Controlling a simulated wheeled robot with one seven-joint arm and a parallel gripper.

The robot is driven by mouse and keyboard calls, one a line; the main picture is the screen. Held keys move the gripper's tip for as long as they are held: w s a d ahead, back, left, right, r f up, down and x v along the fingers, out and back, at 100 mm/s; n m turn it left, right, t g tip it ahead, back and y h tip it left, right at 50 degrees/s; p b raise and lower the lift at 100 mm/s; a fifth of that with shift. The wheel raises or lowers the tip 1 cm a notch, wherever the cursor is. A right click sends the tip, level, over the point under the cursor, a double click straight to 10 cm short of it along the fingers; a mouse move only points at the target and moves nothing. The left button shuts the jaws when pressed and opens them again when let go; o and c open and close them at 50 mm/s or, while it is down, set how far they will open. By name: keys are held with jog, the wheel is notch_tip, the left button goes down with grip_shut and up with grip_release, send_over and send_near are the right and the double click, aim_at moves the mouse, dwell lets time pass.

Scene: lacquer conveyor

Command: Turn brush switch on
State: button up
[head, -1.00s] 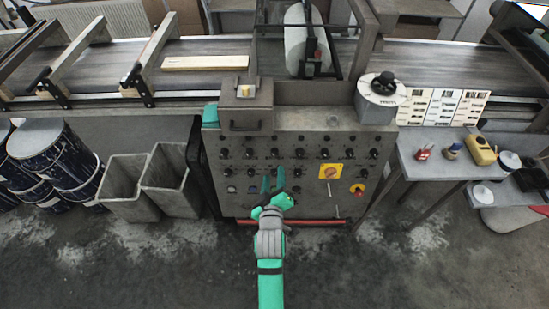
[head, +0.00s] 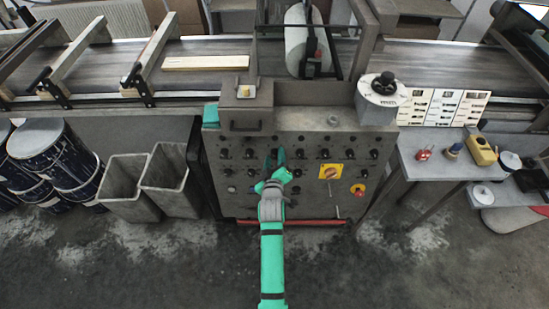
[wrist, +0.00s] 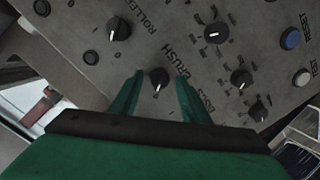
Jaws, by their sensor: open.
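The brush switch is a black rotary knob (wrist: 159,77) on a grey control panel (wrist: 190,20), with the label "BRUSH" beside it in the wrist view. My gripper (wrist: 157,85) is open, and its two green fingers stand on either side of this knob. I cannot tell whether the fingers touch it. In the head view my gripper (head: 275,157) is in front of the panel (head: 300,207), at the middle knob rows, and hides the knob there.
Other knobs stand close by, one at "ROLLER" (wrist: 118,29) and one near "DISCS" (wrist: 241,78). A blue button (wrist: 291,38) is further right. In the head view a yellow-backed orange switch (head: 330,171) and a red button (head: 358,190) are right of my gripper.

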jog(key=shift+c, duration=0.3)
jog(key=c, duration=1)
jog(key=shift+m, duration=0.4)
jog(key=m, duration=0.5)
jog(key=shift+d+y, duration=0.1)
jog(key=shift+y, duration=0.3)
jog(key=m, duration=0.5)
jog(key=shift+s+f+y, duration=0.1)
jog(key=shift+f+y, duration=0.05)
jog(key=shift+y, duration=0.25)
jog(key=shift+o, duration=0.2)
jog(key=shift+c, duration=0.2)
jog(key=o, duration=1.1)
jog(key=shift+c, duration=0.2)
